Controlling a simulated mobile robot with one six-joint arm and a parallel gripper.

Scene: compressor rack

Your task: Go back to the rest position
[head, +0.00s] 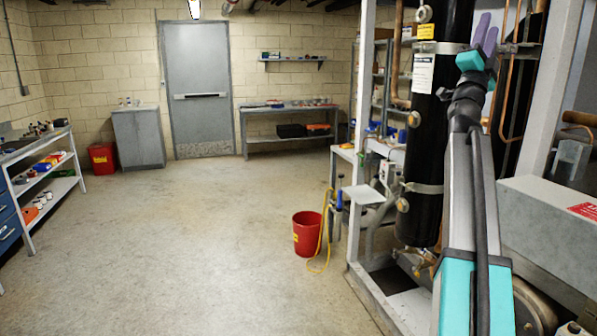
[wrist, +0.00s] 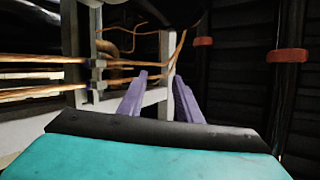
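My gripper (head: 485,36) has purple fingers on a teal body and is raised at the upper right of the head view, in front of the rack's copper pipes and beside the tall black cylinder (head: 432,130). In the wrist view my gripper (wrist: 160,95) shows its two fingers apart with a gap between them, and nothing is seen held. Beyond the fingertips is a pale grey frame (wrist: 150,98). I cannot tell how far the fingers are from it.
Copper pipes (wrist: 40,60) run at the left of the wrist view. The rack's grey upright (head: 362,90) stands left of the cylinder. A red bucket (head: 307,233) with a yellow hose is on the floor. The floor (head: 180,230) at left is clear.

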